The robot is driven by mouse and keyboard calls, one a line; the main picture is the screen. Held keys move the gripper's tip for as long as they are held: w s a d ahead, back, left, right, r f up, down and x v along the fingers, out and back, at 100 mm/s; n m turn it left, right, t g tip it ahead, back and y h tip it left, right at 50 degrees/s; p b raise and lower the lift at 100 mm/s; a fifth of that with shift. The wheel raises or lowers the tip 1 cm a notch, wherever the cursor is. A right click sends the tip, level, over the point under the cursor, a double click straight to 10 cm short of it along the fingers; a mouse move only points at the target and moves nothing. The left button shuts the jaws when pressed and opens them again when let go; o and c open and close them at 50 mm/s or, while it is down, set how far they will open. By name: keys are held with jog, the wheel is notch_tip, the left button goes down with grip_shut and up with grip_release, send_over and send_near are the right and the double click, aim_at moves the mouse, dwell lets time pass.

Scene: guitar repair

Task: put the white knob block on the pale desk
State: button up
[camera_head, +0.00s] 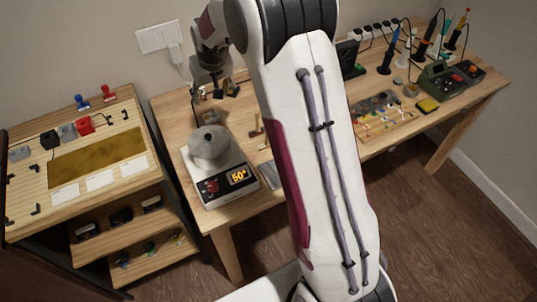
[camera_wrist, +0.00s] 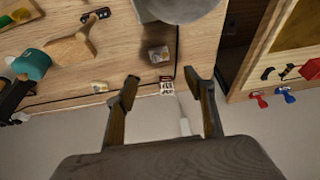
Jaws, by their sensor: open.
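My gripper (camera_wrist: 162,78) is open, its two dark fingers pointing at the back edge of the middle workbench (camera_wrist: 110,55). Between the fingertips, at that edge, is a small white block with dark marks (camera_wrist: 167,86); it looks apart from both fingers. A small pale grey block (camera_wrist: 158,54) lies farther in on the bench. I cannot tell for sure which is the white knob block. In the head view my gripper (camera_head: 211,82) is over the back left of this bench. The pale wooden desk (camera_head: 25,197) stands at the left, and its edge shows right in the wrist view (camera_wrist: 246,75).
A scale (camera_head: 222,183) with a grey round body (camera_head: 208,146) stands at the bench front. On the left desk are a brown mat (camera_head: 98,158), white cards (camera_head: 100,181) and a red block (camera_head: 84,124). A dark gap separates the two tables. The wall is close behind.

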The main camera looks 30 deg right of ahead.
jog(key=s+a+r, duration=0.1)
jog(key=s+r, duration=1.5)
jog(key=s, duration=0.3)
jog(key=s+t, duration=0.1)
jog(key=s, duration=2)
jog(key=shift+s+a, duration=0.25)
jog(key=shift+a, duration=0.1)
